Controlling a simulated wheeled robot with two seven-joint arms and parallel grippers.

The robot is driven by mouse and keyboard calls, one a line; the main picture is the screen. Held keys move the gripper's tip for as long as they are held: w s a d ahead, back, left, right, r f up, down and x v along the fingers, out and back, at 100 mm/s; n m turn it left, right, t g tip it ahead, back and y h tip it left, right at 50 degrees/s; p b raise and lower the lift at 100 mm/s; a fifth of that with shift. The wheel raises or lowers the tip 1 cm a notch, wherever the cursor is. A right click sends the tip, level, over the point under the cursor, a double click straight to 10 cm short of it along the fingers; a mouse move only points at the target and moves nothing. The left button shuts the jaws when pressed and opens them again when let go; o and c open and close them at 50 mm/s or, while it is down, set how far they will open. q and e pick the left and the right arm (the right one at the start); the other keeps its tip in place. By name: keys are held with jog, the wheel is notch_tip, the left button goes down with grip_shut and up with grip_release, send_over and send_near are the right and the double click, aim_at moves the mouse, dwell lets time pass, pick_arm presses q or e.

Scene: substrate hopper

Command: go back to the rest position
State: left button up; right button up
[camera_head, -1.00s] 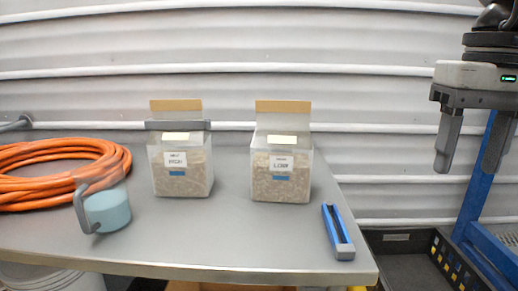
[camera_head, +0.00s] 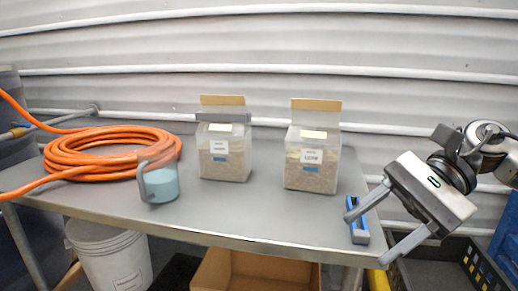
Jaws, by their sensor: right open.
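My right gripper (camera_head: 368,232) is at the right of the head view, open and empty, with its fingers pointing left and down over the table's right end. One finger overlaps a blue and grey tool (camera_head: 359,233) in the picture; I cannot tell whether they touch. Two clear bags of tan substrate with labels, the left bag (camera_head: 223,165) and the right bag (camera_head: 312,172), stand upright on the grey table (camera_head: 265,215). A grey bar lies across the top of the left bag. My left gripper is not in view.
An orange hose coil (camera_head: 112,140) and a light blue cup (camera_head: 160,184) with a grey handle are on the table's left. Below are a white bucket (camera_head: 112,258) and a cardboard box (camera_head: 255,272). A dark crate (camera_head: 432,273) is at the lower right. The table's front middle is clear.

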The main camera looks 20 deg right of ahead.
jog(key=w+a+f+m+t+y+p, duration=0.1)
jog(key=w+a+f+m+t+y, duration=0.3)
jog(key=m, duration=0.6)
jog(key=w+a+f+m+t+y, duration=0.1)
jog(key=w+f+m+t+y, duration=0.1)
jog(key=m+t, duration=0.6)
notch_tip(320, 180, down, 9)
jog(key=w+m+t+h, duration=0.1)
jog(key=m+t+h, duration=0.55)
jog(key=m, duration=1.25)
jog(key=s+a+f+m+g+h, duration=0.2)
jog(key=s+f+m, duration=0.1)
jog(key=f+m, duration=0.2)
jog(key=s+a+f+m+g+h+p, duration=0.1)
jog(key=s+a+f+m+g+h, duration=0.1)
jog(key=f+m, duration=0.4)
jog(key=s+a+f+m+g+h, duration=0.2)
jog(key=s+f+m+g+h, duration=0.2)
jog(key=m, duration=0.5)
notch_tip(320, 180, down, 2)
jog(key=shift+s+a+f, duration=0.25)
jog(key=shift+s, duration=0.7)
